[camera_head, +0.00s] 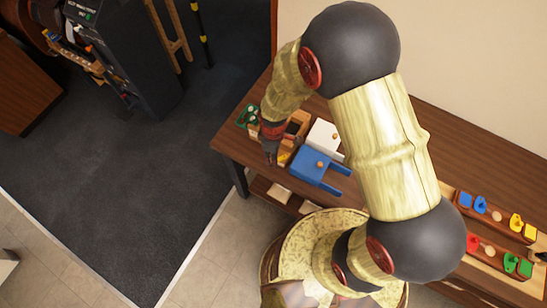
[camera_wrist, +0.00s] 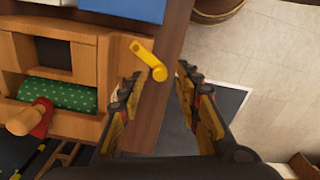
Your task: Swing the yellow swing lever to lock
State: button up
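The yellow swing lever (camera_wrist: 149,60) is a short arm with a rounded knob, on the outer face of a wooden box (camera_wrist: 116,52). In the wrist view its arm slants from upper left to the knob at lower right. In the head view a small yellow patch (camera_head: 284,158), likely the lever, shows beside my gripper (camera_head: 271,155). In the wrist view my gripper (camera_wrist: 157,90) is open, one finger on each side of the picture's middle. The knob shows between and just beyond the fingertips; I see no clear contact. The lever's pivot looks uncovered.
A green dotted roll (camera_wrist: 57,94) and a red-and-wood peg (camera_wrist: 36,117) are at the box's left. A blue block (camera_head: 315,165) and a white block (camera_head: 323,136) stand near it on the wooden table (camera_head: 238,148). Floor lies beyond the table edge.

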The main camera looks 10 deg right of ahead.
aim_at(279, 158)
jog(key=shift+f, duration=1.3)
jog(key=shift+c, duration=0.9)
grip_shut()
